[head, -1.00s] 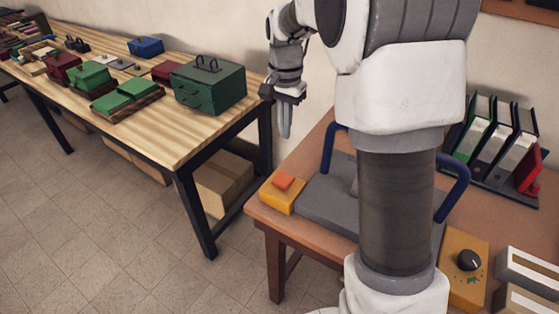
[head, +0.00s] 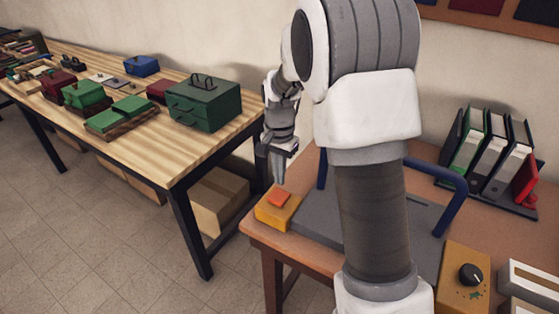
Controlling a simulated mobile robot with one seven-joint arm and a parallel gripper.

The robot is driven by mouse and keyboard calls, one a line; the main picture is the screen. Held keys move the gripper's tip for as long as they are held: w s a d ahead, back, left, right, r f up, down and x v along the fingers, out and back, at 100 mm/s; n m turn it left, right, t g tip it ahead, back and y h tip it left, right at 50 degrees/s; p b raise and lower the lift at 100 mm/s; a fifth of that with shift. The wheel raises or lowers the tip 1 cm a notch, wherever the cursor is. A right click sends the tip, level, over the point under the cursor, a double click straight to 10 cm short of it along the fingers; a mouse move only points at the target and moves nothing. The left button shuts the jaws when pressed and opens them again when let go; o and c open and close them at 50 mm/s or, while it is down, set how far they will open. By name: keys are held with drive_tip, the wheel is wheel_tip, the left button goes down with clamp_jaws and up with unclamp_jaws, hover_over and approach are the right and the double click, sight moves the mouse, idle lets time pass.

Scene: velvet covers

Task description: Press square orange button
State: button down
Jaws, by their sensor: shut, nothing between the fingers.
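The square orange button (head: 280,199) sits on top of a yellow box (head: 270,216) at the near left corner of the brown table (head: 271,243). My gripper (head: 278,180) points down with its fingers shut and empty. Its fingertips are just above the button's far edge in the head view. I cannot tell whether they touch the button or hang a little above it.
A grey device with blue handles (head: 311,222) stands right beside the yellow box. A yellow box with a black knob (head: 471,274) and several binders (head: 490,150) are farther right. A wooden table (head: 150,150) with green boxes stands at left.

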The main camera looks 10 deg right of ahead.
sight(280, 196)
drive_tip(key=shift+f, duration=2.15)
wheel_tip(280, 196, down, 2)
drive_tip(key=shift+s+f+b, duration=0.1)
drive_tip(key=shift+f+b, duration=0.05)
drive_tip(key=shift+b, duration=0.7)
drive_tip(key=shift+s+f, duration=0.2)
wheel_tip(280, 196, up, 16)
drive_tip(key=p, duration=0.4)
drive_tip(key=shift+w+f+p, duration=0.25)
drive_tip(key=shift+w+p, duration=0.05)
drive_tip(key=shift+p, duration=0.05)
